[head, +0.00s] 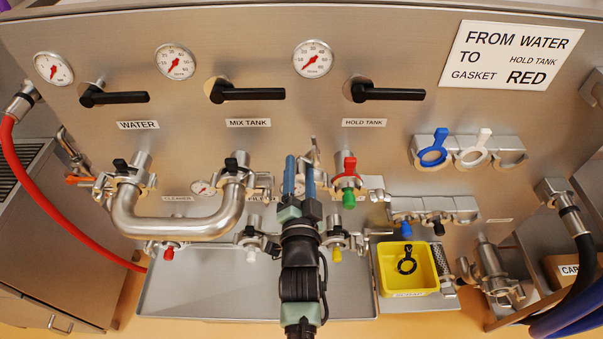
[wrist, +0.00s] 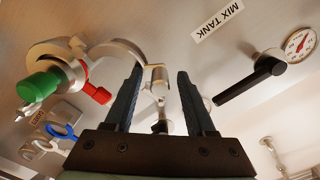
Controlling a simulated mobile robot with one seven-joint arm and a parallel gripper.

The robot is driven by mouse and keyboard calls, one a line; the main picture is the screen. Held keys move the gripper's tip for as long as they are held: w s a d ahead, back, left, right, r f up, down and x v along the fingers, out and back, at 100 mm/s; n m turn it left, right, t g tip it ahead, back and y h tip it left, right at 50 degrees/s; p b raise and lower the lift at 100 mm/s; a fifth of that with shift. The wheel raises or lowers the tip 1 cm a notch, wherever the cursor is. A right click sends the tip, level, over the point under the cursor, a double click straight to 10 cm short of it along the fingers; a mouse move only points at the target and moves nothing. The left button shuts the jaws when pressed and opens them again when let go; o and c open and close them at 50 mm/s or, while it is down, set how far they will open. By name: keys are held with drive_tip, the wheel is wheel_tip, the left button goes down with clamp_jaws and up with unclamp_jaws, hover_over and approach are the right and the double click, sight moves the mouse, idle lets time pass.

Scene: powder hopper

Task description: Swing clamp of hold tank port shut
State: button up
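The hold tank port (head: 347,181) is right of my gripper in the head view. A red gasket tab (head: 349,165) and a green cap (head: 349,197) show on it; the wrist view also shows the red tab (wrist: 96,93) and green cap (wrist: 38,86). Its silver clamp (wrist: 158,77) stands swung open, with a curved half reaching out toward my fingers. My gripper (head: 299,166) is open; its two blue fingers are apart, and the clamp's end shows between them in the wrist view (wrist: 158,88). I cannot tell whether they touch it.
A U-shaped pipe (head: 182,224) joins the two ports on the left. Black valve handles, including the hold tank handle (head: 388,93), stick out above. A yellow bin (head: 433,288) with a black gasket sits at lower right. Blue and white gaskets hang on a rack (head: 504,151).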

drive_tip(key=shift+w+r, duration=0.15)
drive_tip(key=shift+r, duration=0.4)
drive_tip(key=s+f+p, duration=0.1)
drive_tip(key=s+p, duration=0.3)
drive_tip(key=s, duration=0.4)
drive_tip(key=shift+s, duration=0.35)
